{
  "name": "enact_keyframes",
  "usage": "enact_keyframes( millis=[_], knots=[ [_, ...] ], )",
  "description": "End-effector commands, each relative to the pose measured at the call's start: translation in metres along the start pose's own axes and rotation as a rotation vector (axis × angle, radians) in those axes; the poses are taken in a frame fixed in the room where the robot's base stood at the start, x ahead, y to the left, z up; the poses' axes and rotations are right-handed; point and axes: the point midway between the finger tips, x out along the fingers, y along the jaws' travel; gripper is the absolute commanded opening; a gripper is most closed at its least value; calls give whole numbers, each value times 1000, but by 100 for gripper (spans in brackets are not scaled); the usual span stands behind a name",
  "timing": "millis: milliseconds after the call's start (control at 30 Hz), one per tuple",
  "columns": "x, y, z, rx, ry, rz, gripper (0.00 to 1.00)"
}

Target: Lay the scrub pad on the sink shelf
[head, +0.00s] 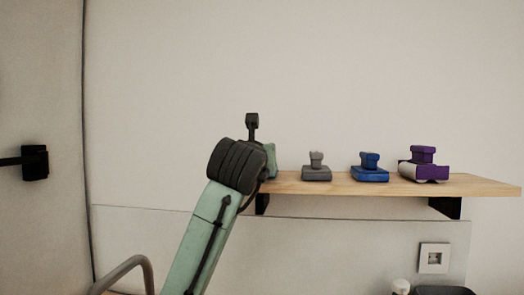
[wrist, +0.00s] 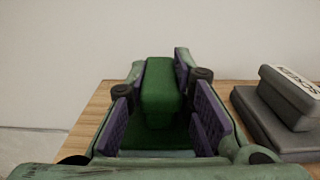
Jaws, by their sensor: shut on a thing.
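A green scrub pad (wrist: 163,85) with a raised block-shaped handle sits between the purple-lined fingers of my gripper (wrist: 160,97) in the wrist view. My gripper is shut on the handle. The wooden sink shelf (head: 480,186) runs along the wall in the head view, and its bare wood also shows in the wrist view (wrist: 92,112). My gripper is over the shelf's left end. In the head view my wrist hides the pad and most of the gripper. I cannot tell whether the pad's base touches the wood.
A grey pad-like block (head: 317,173) stands close to the right of my gripper, also in the wrist view (wrist: 270,125). A blue one (head: 370,174) and a purple one (head: 424,170) stand farther right. A wall socket (head: 434,257) and tap (head: 128,265) are below.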

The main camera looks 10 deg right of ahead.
Motion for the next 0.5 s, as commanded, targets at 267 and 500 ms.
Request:
enact_keyframes(
  millis=[267,500],
  knots=[
    [-1,0,-1,1,-2,0,0],
    [0,0,-4,0,-1,0,28]
  ],
)
